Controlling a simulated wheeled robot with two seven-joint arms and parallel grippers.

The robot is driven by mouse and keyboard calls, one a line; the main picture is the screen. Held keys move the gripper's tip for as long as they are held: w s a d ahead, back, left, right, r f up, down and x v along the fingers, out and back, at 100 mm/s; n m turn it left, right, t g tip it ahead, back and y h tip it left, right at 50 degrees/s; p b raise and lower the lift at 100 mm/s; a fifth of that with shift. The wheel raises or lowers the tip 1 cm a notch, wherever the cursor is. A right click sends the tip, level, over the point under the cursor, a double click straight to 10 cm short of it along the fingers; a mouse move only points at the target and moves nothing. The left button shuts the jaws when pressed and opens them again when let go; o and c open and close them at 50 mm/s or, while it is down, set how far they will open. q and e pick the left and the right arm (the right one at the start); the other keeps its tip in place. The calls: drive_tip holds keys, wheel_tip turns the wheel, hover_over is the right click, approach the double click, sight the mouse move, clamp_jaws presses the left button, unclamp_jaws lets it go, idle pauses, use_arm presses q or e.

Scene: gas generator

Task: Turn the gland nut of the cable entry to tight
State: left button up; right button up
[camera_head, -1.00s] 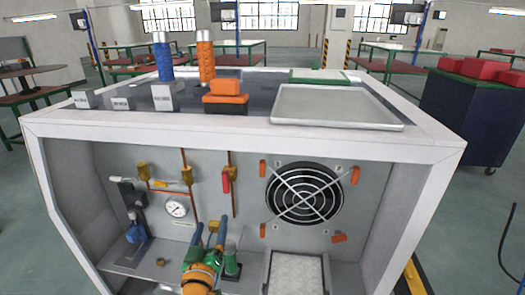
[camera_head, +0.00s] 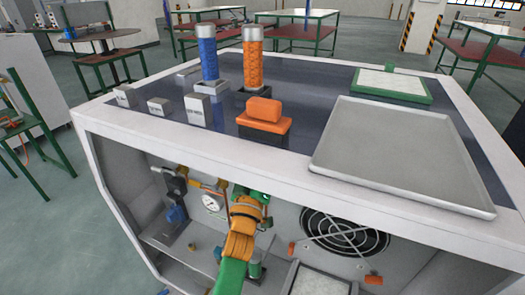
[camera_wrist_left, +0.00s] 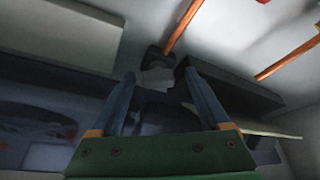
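My left arm rises from the bottom centre in the head view, and its green gripper (camera_head: 243,192) is inside the open cabinet, just under the top's front edge. Its fingertips are hidden there. In the left wrist view, the gripper's two blue fingers (camera_wrist_left: 160,76) are apart. A small pale grey piece on a dark block (camera_wrist_left: 157,78) shows between and beyond the fingertips; it may be the gland nut of the cable entry. I cannot tell whether the fingers touch it. No gland nut can be made out in the head view. My right gripper is not in view.
The cabinet interior holds a pressure gauge (camera_head: 212,202), a fan grille (camera_head: 345,232) and a blue-and-dark fitting (camera_head: 176,213). Copper pipes (camera_wrist_left: 182,25) run close to the fingers. A grey tray (camera_head: 400,150), an orange block (camera_head: 264,112) and blue and orange cylinders stand on the top.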

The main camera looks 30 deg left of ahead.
use_arm(q)
drive_tip(key=shift+s+d+r, duration=0.1)
drive_tip(key=shift+s+r, duration=0.15)
drive_tip(key=shift+s, duration=0.2)
drive_tip(key=c, duration=0.4)
drive_tip(key=shift+s, duration=0.1)
drive_tip(key=c, duration=0.3)
clamp_jaws()
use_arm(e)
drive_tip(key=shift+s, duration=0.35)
